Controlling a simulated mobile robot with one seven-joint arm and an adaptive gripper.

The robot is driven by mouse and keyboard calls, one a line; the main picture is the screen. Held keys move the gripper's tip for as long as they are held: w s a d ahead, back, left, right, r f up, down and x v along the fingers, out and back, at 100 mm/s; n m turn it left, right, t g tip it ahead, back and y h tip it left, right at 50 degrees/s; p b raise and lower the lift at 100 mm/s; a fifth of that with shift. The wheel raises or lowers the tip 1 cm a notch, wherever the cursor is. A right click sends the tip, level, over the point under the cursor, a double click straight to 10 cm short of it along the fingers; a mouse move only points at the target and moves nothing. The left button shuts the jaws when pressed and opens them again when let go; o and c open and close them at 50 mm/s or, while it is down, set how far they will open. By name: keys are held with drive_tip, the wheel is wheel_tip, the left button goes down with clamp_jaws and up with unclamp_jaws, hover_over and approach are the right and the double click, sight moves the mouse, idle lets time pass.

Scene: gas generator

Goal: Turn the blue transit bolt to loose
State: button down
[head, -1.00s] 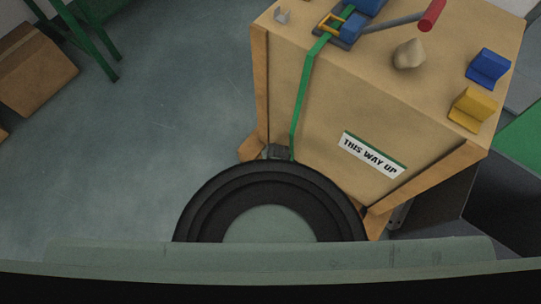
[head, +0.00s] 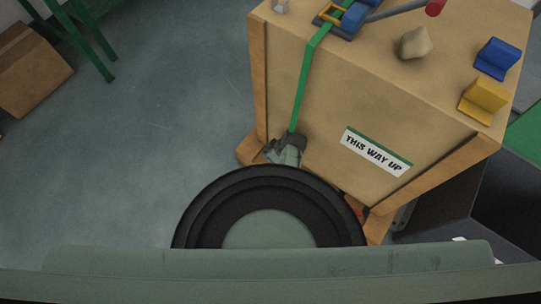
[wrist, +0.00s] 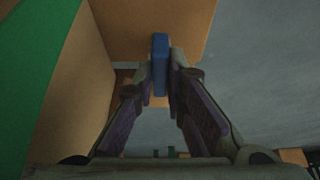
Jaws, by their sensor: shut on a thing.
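The blue transit bolt (wrist: 160,62) shows in the wrist view as a narrow upright blue piece between my fingertips. My gripper (wrist: 160,88) is shut on it, with a dark finger on each side. In the head view, part of my gripper (head: 287,152) shows at the lower front of the wooden crate (head: 330,95), by the bottom end of the green strap (head: 302,85). The bolt itself is hidden in the head view. Whether it has turned cannot be told.
On the crate top are a red-handled lever (head: 436,8), a pale lump (head: 415,43), a blue block (head: 497,58) and a yellow block (head: 483,100). A cardboard box (head: 32,70) and green legs (head: 95,40) stand at left. The floor between is clear.

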idle(0.3)
drive_tip(key=c, duration=1.6)
unclamp_jaws()
drive_tip(key=shift+c, duration=0.2)
drive_tip(key=shift+r, duration=0.1)
drive_tip(key=v, duration=1.2)
drive_tip(key=shift+w, duration=0.1)
